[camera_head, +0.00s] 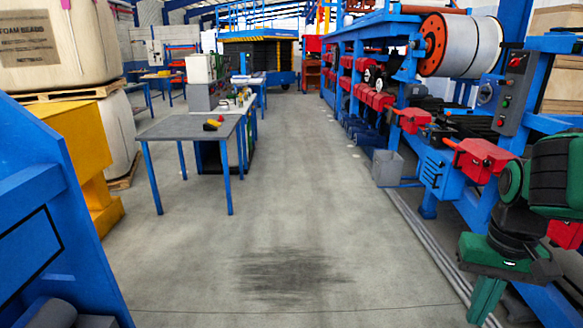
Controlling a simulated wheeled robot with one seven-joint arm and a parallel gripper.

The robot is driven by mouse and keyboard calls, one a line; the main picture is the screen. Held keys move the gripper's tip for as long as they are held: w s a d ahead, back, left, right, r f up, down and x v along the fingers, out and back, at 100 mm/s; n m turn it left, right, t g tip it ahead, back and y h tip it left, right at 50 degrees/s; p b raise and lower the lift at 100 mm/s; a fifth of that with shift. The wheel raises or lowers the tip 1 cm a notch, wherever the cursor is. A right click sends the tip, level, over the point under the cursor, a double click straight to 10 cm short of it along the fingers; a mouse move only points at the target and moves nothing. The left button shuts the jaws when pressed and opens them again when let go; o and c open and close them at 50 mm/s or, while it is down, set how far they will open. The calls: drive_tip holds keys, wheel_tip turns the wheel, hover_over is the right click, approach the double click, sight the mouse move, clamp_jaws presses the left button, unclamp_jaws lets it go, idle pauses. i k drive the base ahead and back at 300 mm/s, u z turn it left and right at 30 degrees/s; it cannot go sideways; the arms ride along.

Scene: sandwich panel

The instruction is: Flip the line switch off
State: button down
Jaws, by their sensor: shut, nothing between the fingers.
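A grey control box (515,92) is fixed to the blue machine frame at the upper right. Near its top is a small red switch (516,61), with small round buttons lower on its face. I cannot tell for sure that this is the line switch, and its position is too small to read. My green and black arm (555,172) shows at the right edge, below and in front of the box, apart from it in the picture.
The blue machine line with red boxes (485,158) and a large roll (460,45) runs along the right. A grey table (185,128) stands at the left. A blue structure (35,215) is close at the lower left. The concrete aisle (290,200) between is clear.

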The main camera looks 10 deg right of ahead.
sight(516, 63)
drive_tip(key=u, duration=0.15)
drive_tip(key=i, duration=2.4)
drive_tip(key=z, duration=0.25)
drive_tip(key=i, duration=1.2)
drive_tip(key=z, duration=0.95)
drive_tip(key=i, duration=1.2)
drive_tip(key=z, duration=0.9)
drive_tip(key=i, duration=0.6)
drive_tip(key=z, duration=0.2)
